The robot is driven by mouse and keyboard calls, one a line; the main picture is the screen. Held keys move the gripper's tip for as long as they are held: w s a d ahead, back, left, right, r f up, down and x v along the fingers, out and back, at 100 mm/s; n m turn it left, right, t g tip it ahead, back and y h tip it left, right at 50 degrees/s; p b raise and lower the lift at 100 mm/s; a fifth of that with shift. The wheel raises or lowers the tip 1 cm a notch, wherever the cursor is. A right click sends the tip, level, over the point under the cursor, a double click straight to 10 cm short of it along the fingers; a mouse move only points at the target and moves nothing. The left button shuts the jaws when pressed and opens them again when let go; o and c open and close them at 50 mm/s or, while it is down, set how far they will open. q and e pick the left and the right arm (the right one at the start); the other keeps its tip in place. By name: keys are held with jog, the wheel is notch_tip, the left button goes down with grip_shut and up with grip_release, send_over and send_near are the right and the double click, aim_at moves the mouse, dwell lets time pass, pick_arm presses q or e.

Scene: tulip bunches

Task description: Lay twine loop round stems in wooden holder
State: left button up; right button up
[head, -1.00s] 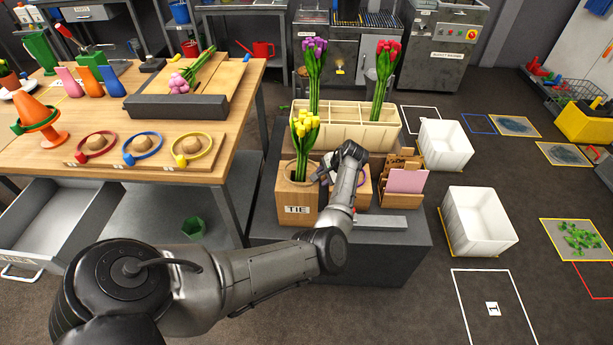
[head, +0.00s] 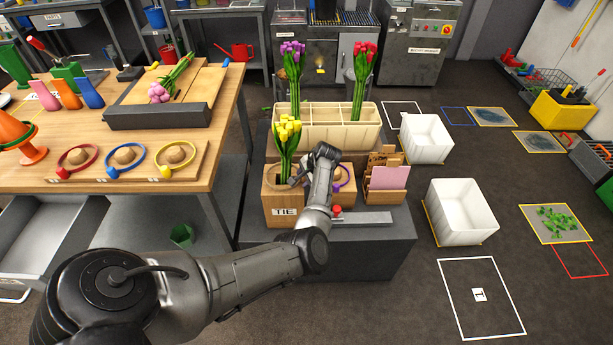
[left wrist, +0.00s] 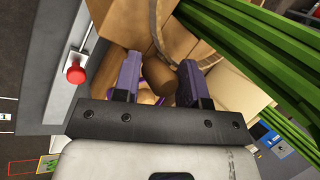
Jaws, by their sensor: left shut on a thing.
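The wooden holder (head: 284,211), marked TIE, holds upright yellow tulips (head: 288,132). Their green stems (left wrist: 262,42) run diagonally across the right of the left wrist view. My left gripper (head: 299,180) is at the right of the holder, by its top. It is shut on the brown toggle (left wrist: 158,74) of the twine loop, between its dark fingers (left wrist: 160,82). The thin twine loop (left wrist: 153,22) curves up from the toggle, and part passes close to the stems. I cannot tell whether it goes round them. My right gripper is not in view.
A sectioned crate (head: 326,132) with purple and red tulips stands behind the holder. A card rack (head: 386,183) and a red button (head: 337,210) are at the right. White bins (head: 461,218) stand on the floor. A wooden bench (head: 225,120) is at the left.

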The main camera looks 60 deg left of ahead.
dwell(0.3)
pick_arm(q)
jog(key=o, duration=0.7)
jog(key=shift+o, duration=1)
jog(key=shift+a, duration=0.15)
jog(key=p+v, duration=0.5)
jog(key=v, duration=0.9)
jog(key=shift+a, duration=0.1)
